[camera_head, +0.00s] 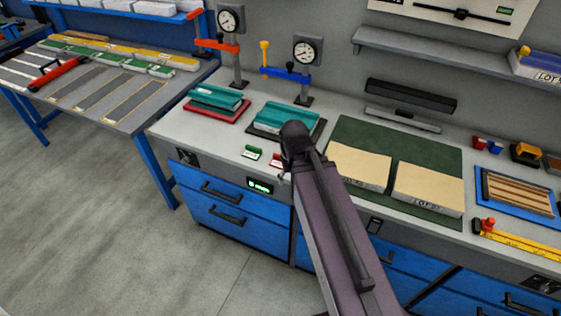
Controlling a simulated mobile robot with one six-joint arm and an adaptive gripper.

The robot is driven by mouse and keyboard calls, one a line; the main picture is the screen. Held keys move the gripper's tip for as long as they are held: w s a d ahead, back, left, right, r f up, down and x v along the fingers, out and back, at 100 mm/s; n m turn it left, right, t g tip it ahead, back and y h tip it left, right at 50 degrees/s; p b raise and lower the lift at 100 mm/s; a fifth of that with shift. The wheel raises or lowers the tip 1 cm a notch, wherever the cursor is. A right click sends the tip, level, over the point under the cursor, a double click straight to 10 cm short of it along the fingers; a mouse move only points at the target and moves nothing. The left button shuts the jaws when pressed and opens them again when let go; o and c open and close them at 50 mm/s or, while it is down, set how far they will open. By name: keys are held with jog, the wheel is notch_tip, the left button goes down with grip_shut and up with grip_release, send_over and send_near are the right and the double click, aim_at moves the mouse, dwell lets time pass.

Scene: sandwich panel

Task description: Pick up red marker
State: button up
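A small red piece with a pale label (276,160) lies near the front edge of the grey bench, just left of my arm; it looks like the red marker. A similar green piece (252,153) lies to its left. My arm reaches up from the bottom of the view and covers the bench just right of the red piece. My gripper (285,176) is mostly hidden by the arm; only a small part seems to show beside the red piece. I cannot tell whether it touches the piece or whether its fingers are open.
Teal blocks on a red tray (217,116) and on a dark tray (318,131) stand behind. Two gauge stands rise at the back. Beige panels (428,187) lie on a green mat (390,137) to the right. Blue drawers (238,213) are below the bench.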

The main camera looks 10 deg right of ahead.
jog(key=shift+d, duration=0.1)
dwell(0.3)
jog(key=shift+w, duration=0.15)
jog(key=shift+c, duration=1.4)
jog(key=w+r+n+p, duration=0.2)
jog(key=w+n, duration=0.3)
jog(key=w, duration=0.5)
jog(key=w+r+n+p, duration=0.1)
jog(key=w+n, duration=0.4)
jog(key=w, duration=0.5)
jog(key=shift+d+r+n+p, duration=0.2)
jog(key=shift+r+n+p, duration=0.1)
jog(key=shift+r+p, duration=0.1)
jog(key=shift+f, duration=0.15)
jog(key=b, duration=0.9)
send_over(279, 155)
notch_tip(279, 155, down, 8)
jog(key=shift+w+f, duration=0.1)
jog(key=shift+f, duration=0.05)
jog(key=shift+f, duration=0.1)
jog(key=shift+s+f+b, duration=0.2)
jog(key=shift+f+b, duration=2.2)
jog(key=shift+f, duration=0.15)
